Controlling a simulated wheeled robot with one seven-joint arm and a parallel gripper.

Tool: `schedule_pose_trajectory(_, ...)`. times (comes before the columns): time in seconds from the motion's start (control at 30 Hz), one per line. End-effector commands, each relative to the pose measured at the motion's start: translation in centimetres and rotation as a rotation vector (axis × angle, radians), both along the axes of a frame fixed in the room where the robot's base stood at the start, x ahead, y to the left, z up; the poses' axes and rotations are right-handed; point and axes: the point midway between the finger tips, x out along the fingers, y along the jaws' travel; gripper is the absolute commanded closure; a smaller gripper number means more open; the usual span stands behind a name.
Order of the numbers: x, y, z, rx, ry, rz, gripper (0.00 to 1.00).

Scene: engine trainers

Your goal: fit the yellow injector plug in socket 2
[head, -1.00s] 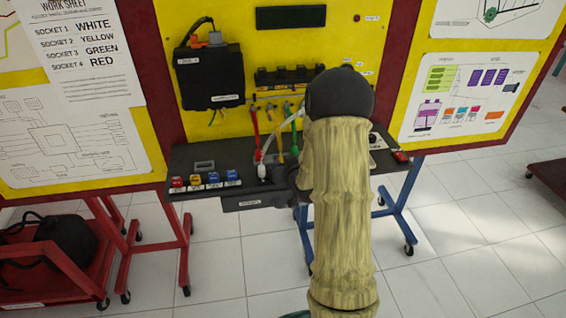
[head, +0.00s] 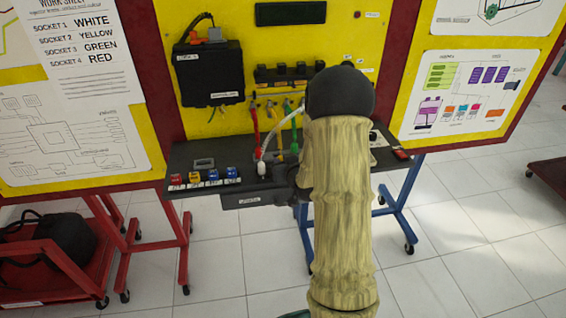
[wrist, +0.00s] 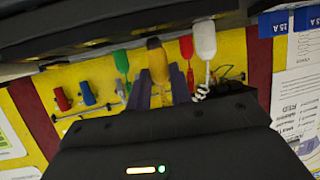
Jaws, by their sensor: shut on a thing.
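The yellow injector plug (wrist: 158,66) stands between the grey-purple fingers of my gripper (wrist: 157,84) in the wrist view, its end close to the edge of the dark bench block (wrist: 100,40). My gripper is shut on it. Contact between plug and block cannot be told. The white plug (wrist: 205,40) meets the block; it also shows in the head view (head: 262,168). A red plug (wrist: 187,47) and a green plug (wrist: 122,62) flank the yellow one. In the head view my arm hides most of the gripper and plug. Socket 2's opening is not visible.
The work sheet (head: 85,45) pairs socket 2 with yellow. Several coloured fuses (head: 213,177) sit left on the dark bench (head: 190,155). A black control box (head: 210,75) hangs on the yellow panel (head: 345,35). Cables hang close around my gripper.

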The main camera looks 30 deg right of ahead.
Motion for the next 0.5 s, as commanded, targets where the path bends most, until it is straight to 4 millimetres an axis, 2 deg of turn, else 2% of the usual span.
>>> schedule_pose_trajectory(0.5, 0.01, 0.00, -0.45, 0.000, -0.001, 0.000, 1.00)
